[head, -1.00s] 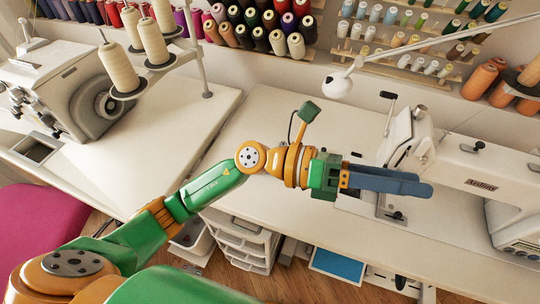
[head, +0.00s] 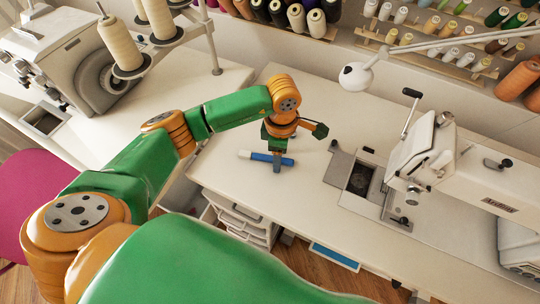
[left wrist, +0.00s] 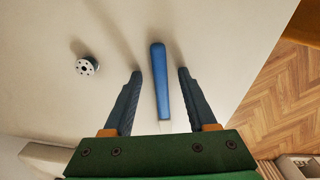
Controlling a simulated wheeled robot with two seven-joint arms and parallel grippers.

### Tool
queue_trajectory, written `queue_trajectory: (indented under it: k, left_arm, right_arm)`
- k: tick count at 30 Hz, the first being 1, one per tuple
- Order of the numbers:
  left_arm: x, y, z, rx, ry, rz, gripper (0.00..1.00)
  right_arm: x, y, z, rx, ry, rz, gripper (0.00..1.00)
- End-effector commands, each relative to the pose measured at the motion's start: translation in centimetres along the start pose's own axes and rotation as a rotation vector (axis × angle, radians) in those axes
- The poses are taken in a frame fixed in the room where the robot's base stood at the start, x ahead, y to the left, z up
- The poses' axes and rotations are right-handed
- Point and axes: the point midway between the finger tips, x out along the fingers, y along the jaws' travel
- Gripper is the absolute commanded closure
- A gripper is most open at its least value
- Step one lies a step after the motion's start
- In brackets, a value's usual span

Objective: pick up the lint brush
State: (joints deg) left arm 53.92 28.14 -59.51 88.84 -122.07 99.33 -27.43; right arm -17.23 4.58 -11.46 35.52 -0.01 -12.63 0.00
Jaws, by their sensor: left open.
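The lint brush (head: 263,157) lies flat on the white table, with a blue handle toward the right and a white end toward the left. My left gripper (head: 278,166) points down over the handle. In the left wrist view, the brush's blue handle (left wrist: 158,80) runs between the two open fingers of my left gripper (left wrist: 158,74), with a gap on each side. The brush's pale end is partly hidden by the gripper body there. My right gripper is not in view.
A small metal bobbin (left wrist: 85,66) lies left of the fingers in the left wrist view. A white sewing machine (head: 450,165) stands to the right. A serger (head: 75,60) stands at the left. The table's front edge is close to the brush.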

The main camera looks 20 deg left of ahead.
Motion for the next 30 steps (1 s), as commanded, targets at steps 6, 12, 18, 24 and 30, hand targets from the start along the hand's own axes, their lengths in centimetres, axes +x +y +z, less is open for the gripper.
queue_trajectory:
  k: [6,12,18,24,30]
  left_arm:
    - [0.0,0.0,0.0,0.000,-0.001,0.000,0.83]
    - [0.0,0.0,0.0,0.000,-0.002,-0.001,1.00]
    - [-0.1,0.0,0.0,0.000,-0.002,0.000,1.00]
    - [-2.2,0.1,0.1,0.001,-0.004,0.006,1.00]
    - [-7.5,-3.6,0.1,0.009,-0.004,0.008,1.00]
  right_arm:
    - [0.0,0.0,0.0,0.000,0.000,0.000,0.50]
    - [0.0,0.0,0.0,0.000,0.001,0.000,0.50]
    - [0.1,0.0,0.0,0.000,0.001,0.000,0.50]
    - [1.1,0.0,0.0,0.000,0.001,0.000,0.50]
    - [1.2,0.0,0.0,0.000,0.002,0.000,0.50]
